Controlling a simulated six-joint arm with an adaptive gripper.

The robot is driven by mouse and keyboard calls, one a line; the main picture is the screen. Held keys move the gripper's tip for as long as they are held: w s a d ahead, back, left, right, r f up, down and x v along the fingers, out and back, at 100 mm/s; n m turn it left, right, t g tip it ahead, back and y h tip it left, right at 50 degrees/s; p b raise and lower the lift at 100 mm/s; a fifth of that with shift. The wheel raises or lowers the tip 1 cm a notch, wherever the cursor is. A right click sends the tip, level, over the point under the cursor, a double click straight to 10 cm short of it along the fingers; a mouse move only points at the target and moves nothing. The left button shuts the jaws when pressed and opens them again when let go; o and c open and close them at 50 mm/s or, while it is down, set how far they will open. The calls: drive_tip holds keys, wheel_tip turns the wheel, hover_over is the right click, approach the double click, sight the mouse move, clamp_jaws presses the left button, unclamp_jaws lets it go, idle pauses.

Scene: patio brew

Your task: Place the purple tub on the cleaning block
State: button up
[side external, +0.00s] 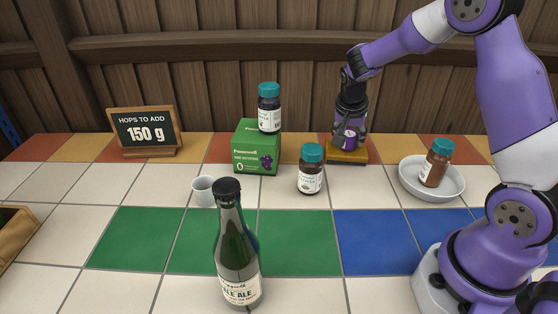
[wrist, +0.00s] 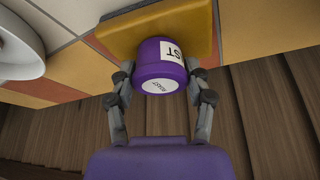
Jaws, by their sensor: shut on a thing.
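The purple tub (wrist: 160,61) has a white label and a white round label on its lid in the wrist view. It also shows in the side view (side external: 347,139). My gripper (side external: 350,133) points down at the back of the table, its fingers closed on the tub's sides; the fingers also show in the wrist view (wrist: 160,88). The cleaning block (side external: 347,156) is a yellow-orange slab with a brown lower part. The tub is at the block's top, upright, and seems to touch it. The block also shows in the wrist view (wrist: 205,20).
A white bowl (side external: 411,190) holding a brown jar (side external: 436,163) stands right of the block. A teal-lidded jar (side external: 311,170) stands left of it. Farther left are a green box (side external: 257,150) with a dark jar (side external: 269,110) on top, a cup (side external: 204,190) and a green bottle (side external: 237,258).

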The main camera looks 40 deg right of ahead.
drive_tip(key=shift+f, duration=0.1)
drive_tip(key=o, duration=1.1)
drive_tip(key=shift+o, duration=0.2)
drive_tip(key=v, duration=1.2)
drive_tip(key=s+a+r+n+t+y, duration=0.2)
drive_tip(key=s+a+n+t+y, duration=0.1)
drive_tip(key=s+a+n, duration=0.9)
drive_tip(key=shift+s+a+r+n+t+y, duration=0.3)
drive_tip(key=shift+a+n+t+y, duration=0.1)
drive_tip(key=shift+a+n+y, duration=0.25)
